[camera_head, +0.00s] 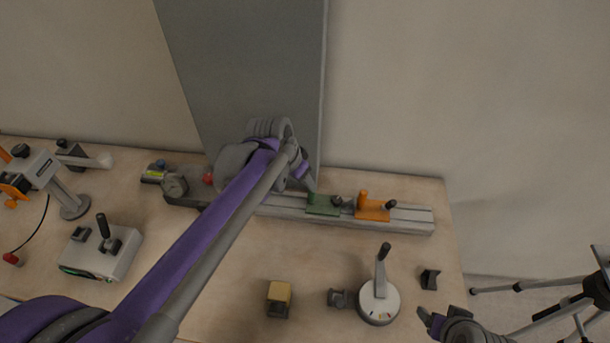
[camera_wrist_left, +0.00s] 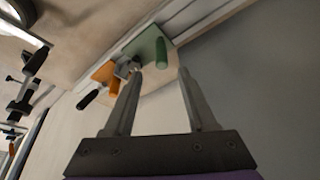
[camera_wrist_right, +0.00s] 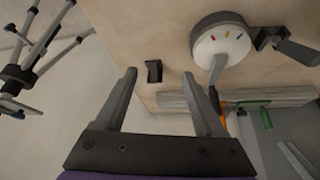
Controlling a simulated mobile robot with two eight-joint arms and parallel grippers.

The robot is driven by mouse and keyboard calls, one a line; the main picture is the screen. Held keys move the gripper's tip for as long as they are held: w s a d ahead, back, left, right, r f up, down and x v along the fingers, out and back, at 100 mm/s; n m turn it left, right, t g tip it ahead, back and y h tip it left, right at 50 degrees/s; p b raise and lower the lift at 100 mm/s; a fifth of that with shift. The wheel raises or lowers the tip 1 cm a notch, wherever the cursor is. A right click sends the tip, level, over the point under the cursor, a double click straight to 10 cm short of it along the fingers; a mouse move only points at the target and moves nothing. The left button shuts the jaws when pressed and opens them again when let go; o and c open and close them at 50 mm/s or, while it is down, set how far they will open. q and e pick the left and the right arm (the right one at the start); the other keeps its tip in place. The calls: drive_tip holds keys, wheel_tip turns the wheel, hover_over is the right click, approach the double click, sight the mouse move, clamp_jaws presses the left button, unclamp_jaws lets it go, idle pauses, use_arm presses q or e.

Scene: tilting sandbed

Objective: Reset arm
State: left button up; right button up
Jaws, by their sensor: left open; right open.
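My left arm crosses the bench in the head view. Its gripper is mostly hidden behind the wrist there, near the rail. In the left wrist view my left gripper (camera_wrist_left: 159,74) is open with nothing between its fingers; a green carriage (camera_wrist_left: 148,50) and an orange carriage (camera_wrist_left: 104,76) lie beyond the fingertips. My right gripper (camera_head: 428,320) is at the front right edge of the bench in the head view. In the right wrist view the right gripper (camera_wrist_right: 160,75) is open and empty, with a small black block (camera_wrist_right: 154,71) beyond the tips.
The rail (camera_head: 410,216) runs along the bench's back with the green (camera_head: 323,205) and orange carriages (camera_head: 373,208). A round white dial base with a lever (camera_head: 379,303) and a yellow-topped block (camera_head: 279,293) stand in front. A control box (camera_head: 100,250) is left; a tripod (camera_head: 545,285) stands right.

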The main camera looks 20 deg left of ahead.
use_arm(q)
drive_tip(key=shift+s, duration=0.1)
drive_tip(key=s+d+f+n, duration=0.1)
drive_tip(key=s+f+n, duration=0.1)
drive_tip(key=s, duration=0.7)
drive_tip(key=s+f+n+t+y, duration=0.1)
drive_tip(key=s+f+n, duration=0.1)
drive_tip(key=s, duration=0.8)
drive_tip(key=shift+d+f+y, duration=0.3)
drive_tip(key=shift+d+f, duration=0.05)
drive_tip(key=shift+f, duration=0.4)
idle(0.9)
